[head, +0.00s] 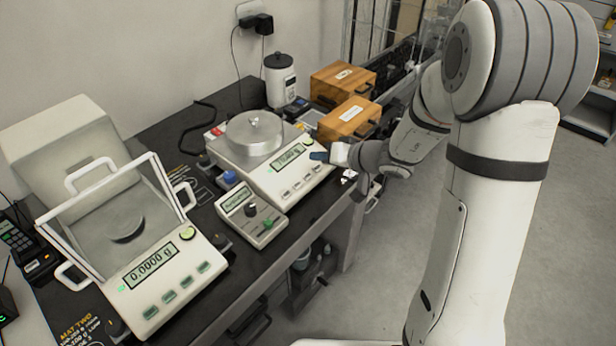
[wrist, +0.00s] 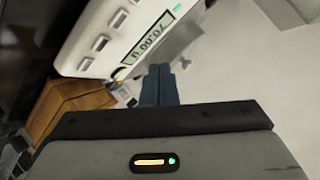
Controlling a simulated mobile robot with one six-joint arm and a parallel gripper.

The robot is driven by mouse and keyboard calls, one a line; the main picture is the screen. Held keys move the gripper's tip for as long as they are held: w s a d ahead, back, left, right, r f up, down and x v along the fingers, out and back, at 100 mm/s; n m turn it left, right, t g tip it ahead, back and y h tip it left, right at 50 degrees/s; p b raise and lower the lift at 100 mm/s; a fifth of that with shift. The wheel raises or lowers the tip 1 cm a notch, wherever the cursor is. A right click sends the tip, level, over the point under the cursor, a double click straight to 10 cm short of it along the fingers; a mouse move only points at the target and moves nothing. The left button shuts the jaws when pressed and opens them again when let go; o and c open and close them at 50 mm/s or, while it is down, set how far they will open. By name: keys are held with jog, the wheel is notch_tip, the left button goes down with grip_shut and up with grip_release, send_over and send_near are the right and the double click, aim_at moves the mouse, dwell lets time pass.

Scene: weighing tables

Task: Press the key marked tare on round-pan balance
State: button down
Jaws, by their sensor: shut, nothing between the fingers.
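The round-pan balance (head: 268,168) stands on the dark table, with a round metal pan (head: 250,138) on top. Its front panel carries a lit display (head: 292,155), a round green button (head: 305,139) and a row of several keys (head: 297,187). The key markings are too small to read. My gripper (head: 318,156) is shut and empty, its blue fingertips at the right end of the panel. In the wrist view the fingers (wrist: 158,85) point toward the panel edge, below the display (wrist: 150,36) and beside the keys (wrist: 100,43). I cannot tell whether they touch the balance.
A small control box (head: 250,213) with a dark knob stands in front of the balance. A second balance (head: 165,275) with a glass shield stands at the left. Wooden boxes (head: 349,118) and a grey canister (head: 280,80) stand behind. Open floor lies to the right.

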aim_at(307, 176)
jog(key=f+b, duration=0.2)
jog(key=f, duration=0.1)
jog(key=w+a+f+b, duration=0.1)
jog(key=f, duration=0.1)
jog(key=shift+f, duration=0.1)
jog(key=shift+a+f+b, duration=0.15)
jog(key=shift+f+b, duration=0.25)
jog(key=shift+b, duration=0.45)
jog(key=shift+r, duration=0.1)
dwell(0.9)
jog(key=shift+w+a+f+b, duration=0.2)
jog(key=shift+f+b, duration=0.6)
jog(key=shift+b, duration=1.1)
dwell(0.6)
jog(key=shift+r, duration=0.15)
jog(key=shift+s+d+r, duration=0.15)
jog(key=shift+d+r, duration=0.05)
jog(key=shift+r, duration=0.4)
